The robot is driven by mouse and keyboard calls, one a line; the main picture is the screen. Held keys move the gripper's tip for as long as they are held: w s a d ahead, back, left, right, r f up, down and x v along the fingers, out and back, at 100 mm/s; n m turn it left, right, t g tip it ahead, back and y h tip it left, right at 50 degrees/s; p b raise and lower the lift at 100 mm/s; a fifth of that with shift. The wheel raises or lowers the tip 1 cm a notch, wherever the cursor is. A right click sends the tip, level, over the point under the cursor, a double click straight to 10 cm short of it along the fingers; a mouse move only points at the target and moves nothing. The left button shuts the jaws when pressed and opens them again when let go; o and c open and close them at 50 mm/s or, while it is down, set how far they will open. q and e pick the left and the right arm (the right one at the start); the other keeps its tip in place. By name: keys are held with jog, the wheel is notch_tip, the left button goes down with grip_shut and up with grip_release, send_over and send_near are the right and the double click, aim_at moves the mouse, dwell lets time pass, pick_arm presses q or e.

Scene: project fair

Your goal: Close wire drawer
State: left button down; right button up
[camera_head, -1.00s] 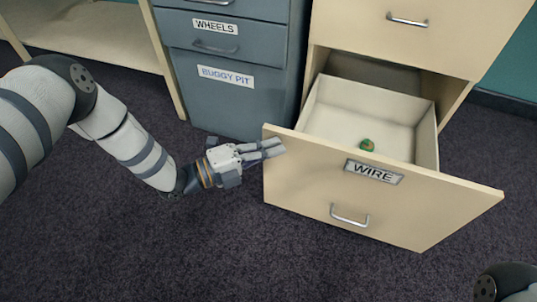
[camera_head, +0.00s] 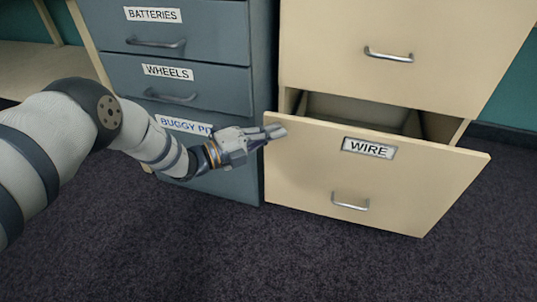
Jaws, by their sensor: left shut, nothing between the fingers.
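The cream wire drawer (camera_head: 300,175) is pulled partly out of its cabinet, with a "WIRE" label (camera_head: 369,148) and a metal handle (camera_head: 350,202) on its front. A narrow gap shows its inside above the front panel; what lies inside is hidden. My left gripper (camera_head: 277,132) is shut and empty, with its fingertips at the upper left corner of the drawer front. They look to be touching it. My right gripper is not in view.
A closed cream drawer (camera_head: 400,30) with a handle is above. A blue-grey cabinet (camera_head: 225,75) with labelled closed drawers stands to the left. A pale shelf unit (camera_head: 50,70) is at far left. Dark carpet (camera_head: 250,260) in front is clear.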

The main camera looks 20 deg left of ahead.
pick_arm(q)
jog(key=shift+w+b, duration=1.3)
jog(key=shift+w, duration=1.05)
